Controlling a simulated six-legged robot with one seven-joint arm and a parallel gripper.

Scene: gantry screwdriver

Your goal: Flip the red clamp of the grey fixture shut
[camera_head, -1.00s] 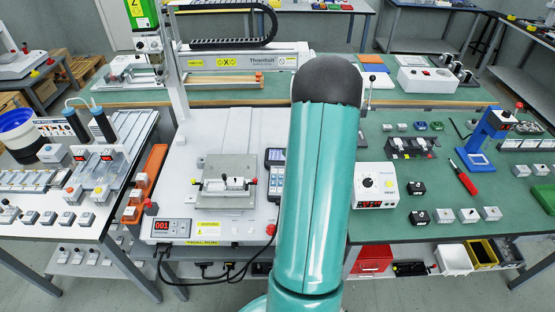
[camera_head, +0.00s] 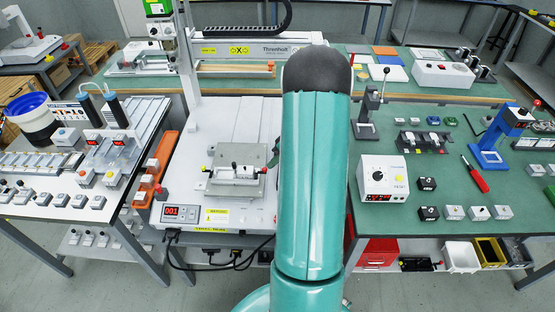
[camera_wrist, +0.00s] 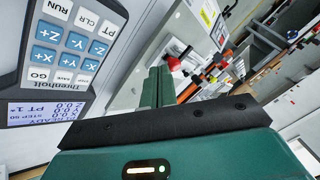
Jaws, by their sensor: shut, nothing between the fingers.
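The grey fixture (camera_head: 255,157) sits on the white gantry base, left of my arm in the head view. A white part lies across it, with a small red tip (camera_head: 264,171) at its right end and a yellow one at its left. I cannot tell the clamp's exact angle. In the wrist view a red knob (camera_wrist: 174,63) shows just beyond my gripper (camera_wrist: 158,85); whether it belongs to the clamp is unclear. My gripper's green fingers are together and empty. In the head view my arm hides the gripper.
A keypad pendant (camera_wrist: 70,45) fills the left of the wrist view, close to my gripper. The gantry column (camera_head: 186,60) rises behind the fixture on the left. A control box with a red display (camera_head: 180,214) stands at the base's front left. A white box (camera_head: 383,178) stands right of my arm.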

